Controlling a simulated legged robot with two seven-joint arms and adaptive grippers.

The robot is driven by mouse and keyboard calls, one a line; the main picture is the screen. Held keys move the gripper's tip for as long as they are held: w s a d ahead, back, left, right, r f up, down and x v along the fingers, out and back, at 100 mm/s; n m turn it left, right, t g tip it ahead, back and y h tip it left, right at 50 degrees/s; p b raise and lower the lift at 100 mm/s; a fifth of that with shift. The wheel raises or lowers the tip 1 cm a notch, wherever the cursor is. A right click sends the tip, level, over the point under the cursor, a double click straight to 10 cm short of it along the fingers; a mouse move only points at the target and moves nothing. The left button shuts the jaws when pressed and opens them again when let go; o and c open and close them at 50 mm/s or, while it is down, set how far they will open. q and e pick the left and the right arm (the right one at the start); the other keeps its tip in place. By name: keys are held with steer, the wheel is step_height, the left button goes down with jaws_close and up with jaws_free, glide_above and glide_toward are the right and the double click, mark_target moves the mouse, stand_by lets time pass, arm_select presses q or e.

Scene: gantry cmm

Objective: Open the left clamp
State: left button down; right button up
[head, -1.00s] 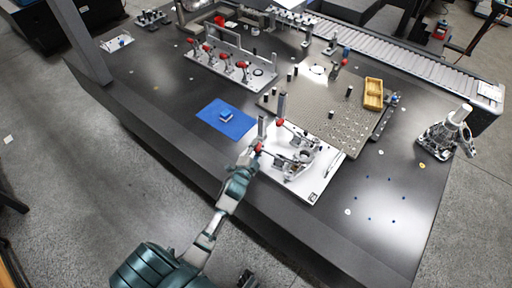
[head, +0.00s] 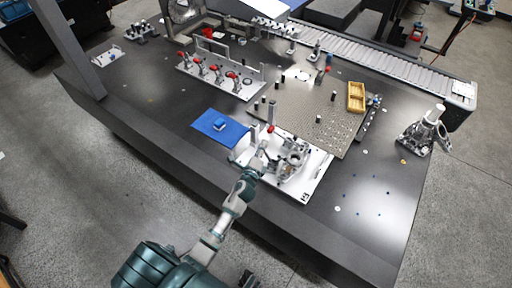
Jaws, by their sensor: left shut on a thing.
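The white fixture plate (head: 318,178) lies near the table's front edge and carries a silver part (head: 292,160) with two toggle clamps. The right clamp's red handle tip (head: 270,128) shows beside an upright grey post. My left gripper (head: 257,163) is at the left clamp, at the plate's left front side. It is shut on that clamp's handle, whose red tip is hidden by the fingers. At this size I cannot tell the exact angle of the left clamp's arm. My right gripper is not in view.
A blue mat (head: 215,122) with a small blue block lies left of the plate. Behind are a perforated plate (head: 310,112), a yellow tray (head: 356,98) and a rack with several red-tipped clamps (head: 222,80). A metal stand (head: 424,132) is at right. The front right table is mostly clear.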

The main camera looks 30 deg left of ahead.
arm_select(q)
steer(key=shift+d+f+m, duration=0.2)
steer(key=shift+d+m, duration=0.8)
steer(key=shift+p, duration=0.3)
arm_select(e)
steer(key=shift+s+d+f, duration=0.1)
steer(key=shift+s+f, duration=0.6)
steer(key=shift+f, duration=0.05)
arm_select(q)
steer(key=shift+d+f, duration=0.1)
steer(key=c, duration=1)
jaws_free()
steer(key=shift+o, duration=0.6)
steer(key=shift+w+d, duration=0.1)
steer(key=shift+w+d+r, duration=0.1)
steer(key=shift+r, duration=0.15)
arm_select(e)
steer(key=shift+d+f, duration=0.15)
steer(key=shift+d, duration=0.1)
arm_select(q)
steer(key=shift+a+r, duration=0.1)
steer(key=shift+a, duration=0.25)
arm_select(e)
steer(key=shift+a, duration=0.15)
